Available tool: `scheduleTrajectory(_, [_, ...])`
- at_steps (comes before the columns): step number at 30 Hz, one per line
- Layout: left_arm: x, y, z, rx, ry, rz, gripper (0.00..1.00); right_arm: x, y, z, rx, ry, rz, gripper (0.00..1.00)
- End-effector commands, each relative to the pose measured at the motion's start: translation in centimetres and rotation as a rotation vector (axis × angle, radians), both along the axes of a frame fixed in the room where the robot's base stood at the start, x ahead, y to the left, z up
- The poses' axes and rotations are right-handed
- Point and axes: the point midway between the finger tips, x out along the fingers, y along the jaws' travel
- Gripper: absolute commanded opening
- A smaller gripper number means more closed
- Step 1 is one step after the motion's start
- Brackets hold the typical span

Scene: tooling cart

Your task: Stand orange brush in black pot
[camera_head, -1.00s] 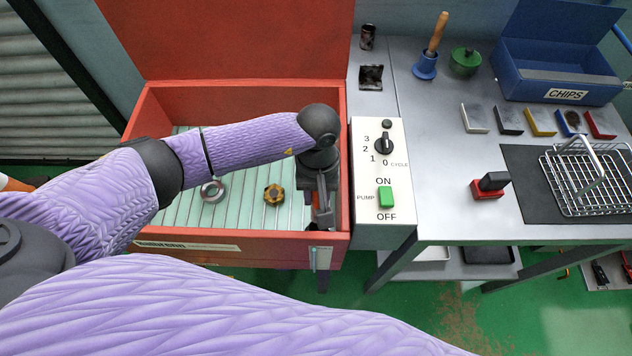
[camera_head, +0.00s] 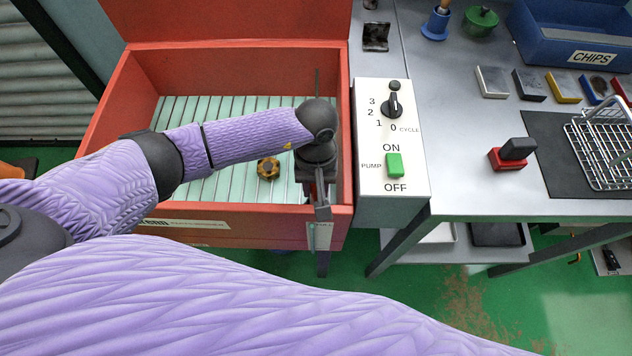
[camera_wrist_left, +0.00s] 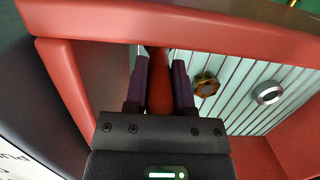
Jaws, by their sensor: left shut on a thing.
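My left gripper (camera_head: 320,197) is at the right end of the open red drawer, over its front right corner. In the left wrist view its two fingers (camera_wrist_left: 159,85) are shut on an orange-red piece, the orange brush (camera_wrist_left: 159,66). The brush is mostly hidden by the fingers, and in the head view I cannot make it out. A small dark pot (camera_head: 370,4), apparently the black pot, stands at the back of the grey bench, cut off by the top edge. My right gripper is not in view.
The red drawer (camera_head: 108,135) holds a brass knob (camera_head: 268,168) and a steel ring (camera_wrist_left: 268,93). A pump switch box (camera_head: 392,205) stands right of it. A black bracket (camera_head: 376,37), blue pot (camera_head: 435,25), green pot (camera_head: 480,20) and wire basket (camera_head: 603,150) are on the bench.

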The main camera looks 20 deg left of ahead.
Motion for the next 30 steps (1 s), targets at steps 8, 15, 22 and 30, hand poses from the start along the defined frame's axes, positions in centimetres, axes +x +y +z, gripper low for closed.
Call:
scheduleTrajectory(8, [0.0,0.0,0.1,0.000,-0.001,0.000,0.57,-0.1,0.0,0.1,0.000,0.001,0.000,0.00])
scheduleTrajectory(15, [0.0,0.0,0.1,0.000,0.000,0.000,0.72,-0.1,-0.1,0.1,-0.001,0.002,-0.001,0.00])
scheduleTrajectory(22, [0.5,0.1,3.2,-0.001,-0.005,0.000,0.72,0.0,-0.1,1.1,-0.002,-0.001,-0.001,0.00])
scheduleTrajectory(30, [1.4,0.4,9.1,-0.001,-0.004,0.000,0.72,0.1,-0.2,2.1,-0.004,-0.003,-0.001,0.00])
